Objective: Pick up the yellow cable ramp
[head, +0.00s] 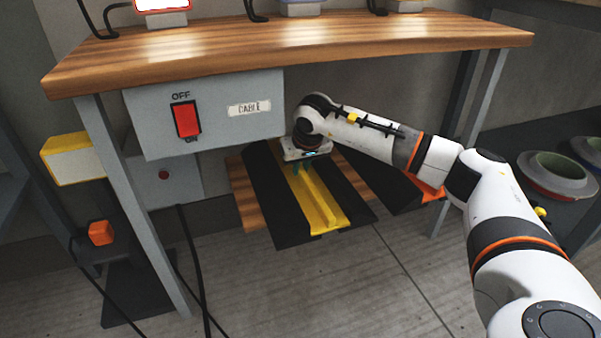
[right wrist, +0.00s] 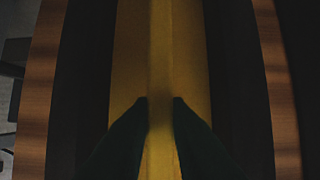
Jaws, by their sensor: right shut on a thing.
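The yellow cable ramp (head: 320,205) has a yellow middle strip with a raised ridge and black sloping sides. It lies under the wooden bench, on a wooden board (head: 244,200). My right gripper (head: 300,170) reaches down to the far part of the ramp. In the right wrist view, the two dark fingers (right wrist: 160,100) are shut on the ramp's raised yellow ridge (right wrist: 160,45), one on each side. I cannot tell any gap between ramp and board. My left gripper is not in view.
The wooden bench top (head: 300,48) overhangs the ramp. A grey box with a red OFF switch (head: 187,119) hangs under it at left. Bench legs (head: 135,200) and black cables (head: 192,260) stand left of the ramp. Round moulds (head: 557,172) sit at right. Floor in front is clear.

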